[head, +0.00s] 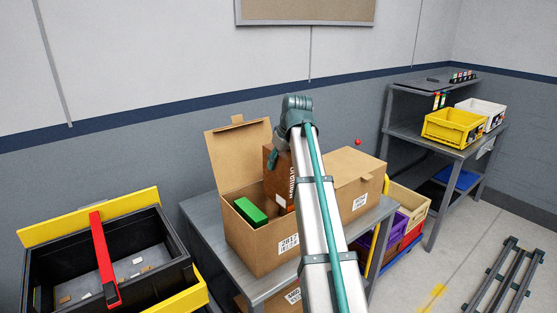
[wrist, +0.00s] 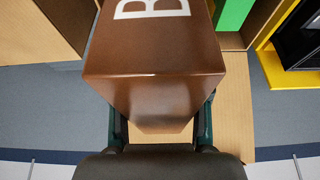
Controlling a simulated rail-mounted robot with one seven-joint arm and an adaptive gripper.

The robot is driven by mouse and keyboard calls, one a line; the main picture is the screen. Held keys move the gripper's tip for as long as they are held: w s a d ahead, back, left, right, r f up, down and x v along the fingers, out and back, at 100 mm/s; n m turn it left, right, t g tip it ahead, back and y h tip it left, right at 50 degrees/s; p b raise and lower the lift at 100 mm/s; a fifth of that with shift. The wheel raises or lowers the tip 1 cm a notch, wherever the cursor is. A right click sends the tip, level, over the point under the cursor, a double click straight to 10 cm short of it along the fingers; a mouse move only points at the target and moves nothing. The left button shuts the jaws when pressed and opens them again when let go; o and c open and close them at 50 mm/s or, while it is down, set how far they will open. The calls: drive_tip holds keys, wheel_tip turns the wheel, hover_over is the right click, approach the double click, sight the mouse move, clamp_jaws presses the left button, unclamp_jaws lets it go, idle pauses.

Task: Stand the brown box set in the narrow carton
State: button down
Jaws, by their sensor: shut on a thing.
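The brown box (head: 272,168), with white lettering on its side, is held at the open cardboard carton (head: 262,250) on the grey table. In the wrist view the brown box (wrist: 155,65) fills the middle, between the two fingers of my gripper (wrist: 160,122), which is shut on it. The box looks upright, its lower part at or within the carton's opening; my arm hides part of it, so I cannot tell whether it touches the bottom. A green item (head: 250,211) is in the carton to its left and also shows in the wrist view (wrist: 233,14).
A second carton (head: 362,172) with a label stands just right. A black bin with yellow edges (head: 190,285) and a red bar (head: 100,255) is at the left. A shelf with a yellow crate (head: 452,128) stands at the right. A wall is close behind.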

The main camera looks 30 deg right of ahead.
drive_tip(key=shift+f+b, duration=2.4)
drive_tip(key=shift+f, duration=6.05)
drive_tip(key=shift+c, duration=0.4)
unclamp_jaws()
drive_tip(key=shift+r, duration=0.1)
drive_tip(key=shift+r+p, duration=2.6)
drive_tip(key=shift+r, duration=1.3)
